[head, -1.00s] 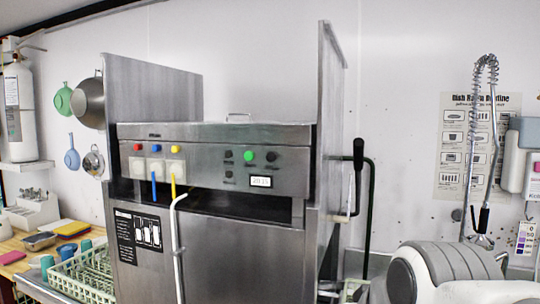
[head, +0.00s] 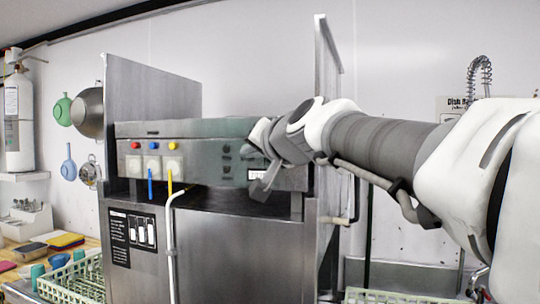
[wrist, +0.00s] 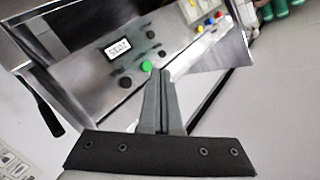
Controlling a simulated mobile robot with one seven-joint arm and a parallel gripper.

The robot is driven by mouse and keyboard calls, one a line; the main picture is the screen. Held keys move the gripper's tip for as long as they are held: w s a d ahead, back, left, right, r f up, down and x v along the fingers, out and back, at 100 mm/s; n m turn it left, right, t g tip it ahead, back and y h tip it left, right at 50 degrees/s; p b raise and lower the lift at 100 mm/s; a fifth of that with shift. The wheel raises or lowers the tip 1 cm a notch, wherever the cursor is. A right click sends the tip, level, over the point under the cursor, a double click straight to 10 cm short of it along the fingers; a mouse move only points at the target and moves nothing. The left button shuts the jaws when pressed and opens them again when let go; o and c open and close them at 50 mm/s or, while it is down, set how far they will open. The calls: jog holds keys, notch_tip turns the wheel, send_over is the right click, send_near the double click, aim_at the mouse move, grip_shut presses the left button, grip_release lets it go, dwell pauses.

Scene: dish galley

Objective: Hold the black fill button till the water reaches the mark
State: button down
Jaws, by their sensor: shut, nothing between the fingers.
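The control panel (head: 200,155) is on the steel machine's front. Two black buttons show in the head view, an upper one (head: 227,149) and a lower one (head: 227,169). I cannot tell which is the fill button. My gripper (head: 245,148) is in front of the panel's right part and hides the green button there. In the wrist view the shut, empty fingers (wrist: 162,72) point at the panel beside the green button (wrist: 146,66), close to black buttons (wrist: 161,50). I cannot tell whether they touch. No water or mark is visible. A small display (wrist: 118,48) is lit.
Red, blue and yellow buttons (head: 154,146) sit on the panel's left. A white hose (head: 170,225) hangs in front of the machine. A tall steel side panel (head: 326,110) stands at its right, near my arm. A green dish rack (head: 75,280) is at lower left.

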dwell(0.3)
jog(key=w+d+p, duration=0.1)
jog(key=w+d, duration=0.2)
jog(key=w, duration=0.5)
jog(key=shift+w, duration=0.2)
dwell(1.9)
jog(key=shift+w+d, duration=0.1)
jog(key=shift+w, duration=0.2)
jog(key=shift+w+d, duration=0.2)
jog(key=shift+w, duration=0.25)
dwell(3.1)
dwell(0.4)
jog(key=shift+s+a+b, duration=0.3)
jog(key=shift+s+b, duration=0.1)
jog(key=shift+s, duration=0.45)
